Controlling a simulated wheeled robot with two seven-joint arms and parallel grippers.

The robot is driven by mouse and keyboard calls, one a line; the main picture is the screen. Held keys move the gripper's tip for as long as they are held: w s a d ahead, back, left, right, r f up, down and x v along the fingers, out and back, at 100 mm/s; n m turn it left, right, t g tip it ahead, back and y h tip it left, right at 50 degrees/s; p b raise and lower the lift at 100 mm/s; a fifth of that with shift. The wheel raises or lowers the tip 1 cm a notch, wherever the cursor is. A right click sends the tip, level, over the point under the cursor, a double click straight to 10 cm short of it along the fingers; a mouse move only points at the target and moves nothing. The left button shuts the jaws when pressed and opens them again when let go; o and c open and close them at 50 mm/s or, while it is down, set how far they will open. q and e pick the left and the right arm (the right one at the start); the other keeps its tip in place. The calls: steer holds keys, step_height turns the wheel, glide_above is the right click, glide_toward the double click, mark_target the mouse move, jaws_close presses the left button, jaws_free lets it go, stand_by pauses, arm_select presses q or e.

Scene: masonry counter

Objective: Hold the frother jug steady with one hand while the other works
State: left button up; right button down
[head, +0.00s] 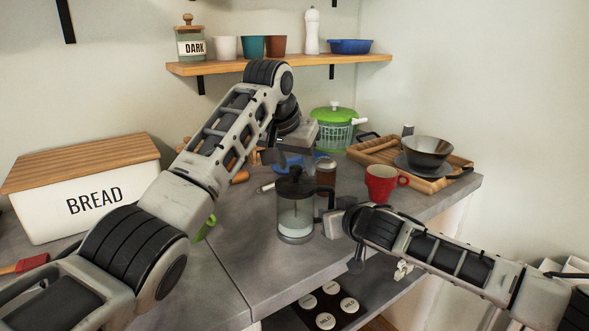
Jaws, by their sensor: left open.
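The frother jug (295,218) is a clear glass jug with a black lid, knob and handle. It stands upright on the grey counter near its front edge, with something pale inside. My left gripper (283,156) is open, just above and behind the lid knob, with its fingers pointing down; the arm hides part of it. My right gripper (331,222) reaches in from the right at the jug's handle side. Its fingertips are at the handle, and the view does not show whether they are closed on it.
A red mug (381,184) and a brown-lidded jar (325,172) stand close behind the jug. A wooden tray (452,186) with bowls is at the right, a green salad spinner (334,132) behind. A bread box (80,199) stands left. A shelf (290,64) hangs above.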

arm_select(q)
steer(key=shift+r, duration=2.55)
arm_select(e)
steer(key=c, duration=1.4)
jaws_free()
steer(key=shift+o, duration=0.2)
